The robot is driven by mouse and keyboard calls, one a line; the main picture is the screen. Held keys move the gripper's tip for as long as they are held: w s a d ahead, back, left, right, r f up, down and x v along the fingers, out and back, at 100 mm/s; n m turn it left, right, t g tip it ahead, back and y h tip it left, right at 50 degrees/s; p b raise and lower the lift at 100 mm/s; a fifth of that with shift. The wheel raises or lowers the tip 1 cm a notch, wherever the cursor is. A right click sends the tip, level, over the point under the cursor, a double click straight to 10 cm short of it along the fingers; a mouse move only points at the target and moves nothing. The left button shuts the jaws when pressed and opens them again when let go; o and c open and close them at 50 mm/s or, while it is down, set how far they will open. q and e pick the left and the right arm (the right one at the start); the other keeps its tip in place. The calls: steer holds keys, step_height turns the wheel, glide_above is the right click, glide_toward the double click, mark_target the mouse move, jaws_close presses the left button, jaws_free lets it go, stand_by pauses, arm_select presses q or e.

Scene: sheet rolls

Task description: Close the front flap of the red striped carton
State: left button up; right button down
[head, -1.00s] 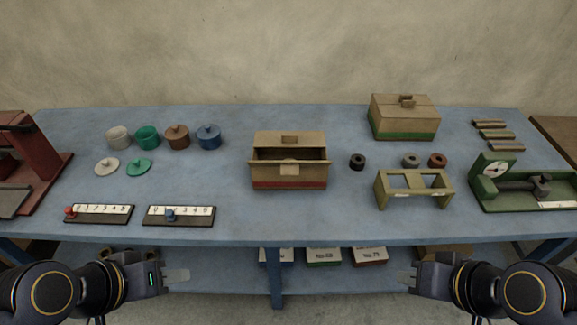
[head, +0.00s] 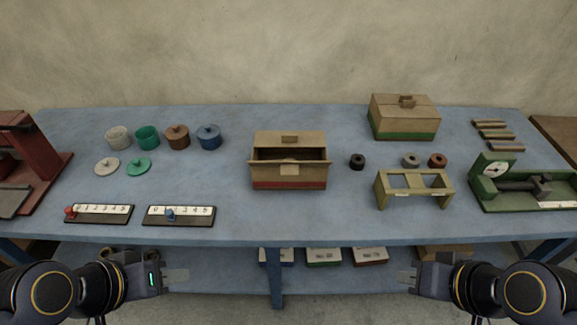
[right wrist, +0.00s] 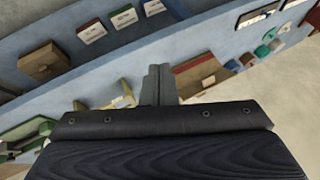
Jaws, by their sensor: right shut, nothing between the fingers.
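The red striped carton (head: 289,184) stands at the middle of the blue table, a tan box with a red band along its bottom. Its opening shows dark between the raised back flap (head: 289,139) and the front flap (head: 289,169), which hangs outward at the front with a small tab. My left gripper (head: 183,275) is in front of the table at lower left, apart from everything; I cannot tell its jaw state. My right gripper (head: 405,278) is shut and empty at lower right, also clear of the carton. Its shut fingers show in the right wrist view (right wrist: 158,84).
A green striped carton (head: 404,118) stands closed at back right. Beside the red striped carton are dark and brown rings (head: 357,161) and an olive stand (head: 413,188). Pots (head: 177,137) and number slides (head: 179,215) are at left. A green scale (head: 520,187) is at far right.

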stand_by(0.5)
steer(key=w+a+r+n+g+h+p, duration=0.1)
steer(key=w+a+r+n+p, duration=0.15)
steer(key=w+n, duration=0.95)
steer(key=w+a+r+n+g+h+p, duration=0.15)
steer(key=w+a+n, duration=0.25)
steer(key=w+n, duration=0.8)
steer(key=w+a+f+n+h, duration=0.1)
steer(key=w+a+f+n, duration=0.3)
steer(key=w+a, duration=0.3)
steer(key=s+b+x, duration=0.1)
steer(key=b+x, duration=0.7)
steer(key=x, duration=0.2)
steer(key=shift+d+f+n, duration=0.3)
steer(key=shift+d+f, duration=0.15)
steer(key=shift+d, duration=0.05)
steer(key=shift+s, duration=0.15)
